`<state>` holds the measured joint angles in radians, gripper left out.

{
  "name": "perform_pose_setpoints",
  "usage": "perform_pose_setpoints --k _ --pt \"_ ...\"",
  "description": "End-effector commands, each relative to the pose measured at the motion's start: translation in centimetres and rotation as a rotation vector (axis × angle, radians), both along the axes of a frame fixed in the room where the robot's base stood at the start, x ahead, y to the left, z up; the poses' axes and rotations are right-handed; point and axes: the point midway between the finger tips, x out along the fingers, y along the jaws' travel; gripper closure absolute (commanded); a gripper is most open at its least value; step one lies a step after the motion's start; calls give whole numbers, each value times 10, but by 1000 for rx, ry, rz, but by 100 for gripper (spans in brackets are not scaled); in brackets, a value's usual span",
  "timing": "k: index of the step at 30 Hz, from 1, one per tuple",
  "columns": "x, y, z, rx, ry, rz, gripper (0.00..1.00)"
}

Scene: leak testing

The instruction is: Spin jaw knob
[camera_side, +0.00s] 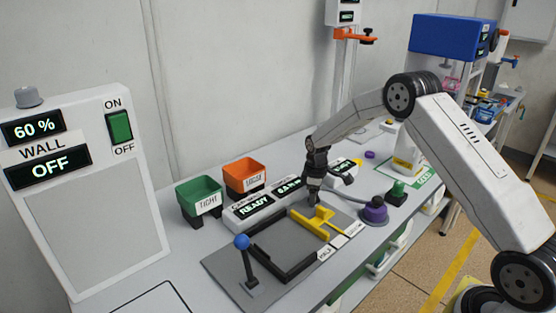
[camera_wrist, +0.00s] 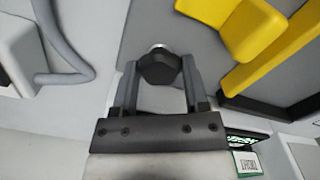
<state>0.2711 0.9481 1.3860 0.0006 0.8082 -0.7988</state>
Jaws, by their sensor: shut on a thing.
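My gripper (camera_side: 314,196) points down at the back of the black-framed fixture (camera_side: 290,272), beside its yellow jaw (camera_side: 322,224). In the wrist view my gripper (camera_wrist: 160,70) has its two grey fingers on either side of the dark, faceted jaw knob (camera_wrist: 158,67) and is shut on it. A short bright metal shaft shows at the knob's far end. The yellow jaw (camera_wrist: 262,50) lies to the right of the knob in that view. In the side view the knob is hidden by my gripper.
A blue-topped lever (camera_side: 242,243) stands at the fixture's front. A purple knob (camera_side: 375,211) and a green button (camera_side: 398,188) are to the right. Green (camera_side: 199,198) and orange (camera_side: 244,175) bins and lit displays (camera_side: 255,204) stand behind. A grey hose (camera_wrist: 72,62) curves near my gripper.

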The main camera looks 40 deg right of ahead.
Motion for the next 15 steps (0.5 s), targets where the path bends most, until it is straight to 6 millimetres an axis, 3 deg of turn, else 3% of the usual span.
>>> perform_pose_setpoints --k 9,15 --pt "1 0 1 -1 -3 10 100" --pt "1 0 1 -1 -3 115 100"
